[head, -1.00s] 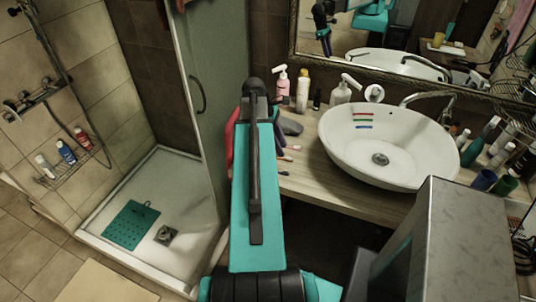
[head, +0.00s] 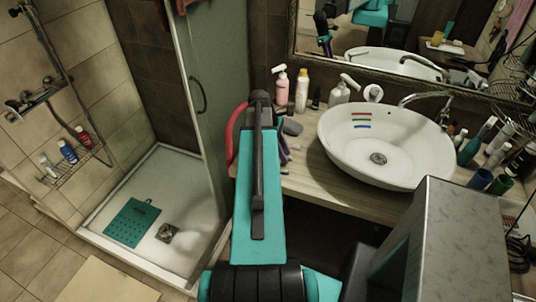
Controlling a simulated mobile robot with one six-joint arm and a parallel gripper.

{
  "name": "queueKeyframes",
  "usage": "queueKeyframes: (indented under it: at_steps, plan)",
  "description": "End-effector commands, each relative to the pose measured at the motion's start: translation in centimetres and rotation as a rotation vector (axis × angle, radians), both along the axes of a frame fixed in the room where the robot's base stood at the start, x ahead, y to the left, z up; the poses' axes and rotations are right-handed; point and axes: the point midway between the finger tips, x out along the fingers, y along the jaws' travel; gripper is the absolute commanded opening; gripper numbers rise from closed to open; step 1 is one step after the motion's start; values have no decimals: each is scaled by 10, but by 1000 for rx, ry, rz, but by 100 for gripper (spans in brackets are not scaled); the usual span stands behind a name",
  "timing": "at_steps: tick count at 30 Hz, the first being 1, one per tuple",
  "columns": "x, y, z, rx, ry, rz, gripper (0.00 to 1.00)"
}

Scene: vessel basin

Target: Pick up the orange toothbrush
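I cannot make out the orange toothbrush for certain. Small thin items at the left end of the wooden counter (head: 330,180) are mostly hidden behind my arm. My teal arm reaches up the middle of the view to the counter's left end. My gripper (head: 285,150) is a small dark shape just right of the arm, low at the counter, and largely covered by it. Its fingertips are too small and hidden to show whether they are open or shut, or whether anything is between them.
A white vessel basin (head: 340,150) with coloured stripes stands right of my gripper. A pink bottle (head: 282,90), a yellowish bottle (head: 302,92) and a pump bottle (head: 340,94) stand behind. Several bottles crowd the right side. A glass shower door (head: 222,70) is close on the left.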

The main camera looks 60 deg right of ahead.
Motion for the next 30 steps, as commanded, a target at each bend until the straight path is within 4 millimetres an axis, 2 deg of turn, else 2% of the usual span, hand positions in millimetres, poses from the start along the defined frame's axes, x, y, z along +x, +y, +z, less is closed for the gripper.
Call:
queueKeyframes:
  at_steps: [5,11,23,30]
  plan:
    - [0,0,0,0,0,0,31]
    - [1,0,0,0,0,1,1]
    - [1,0,1,-1,0,1,0]
    - [1,0,9,-1,0,2,0]
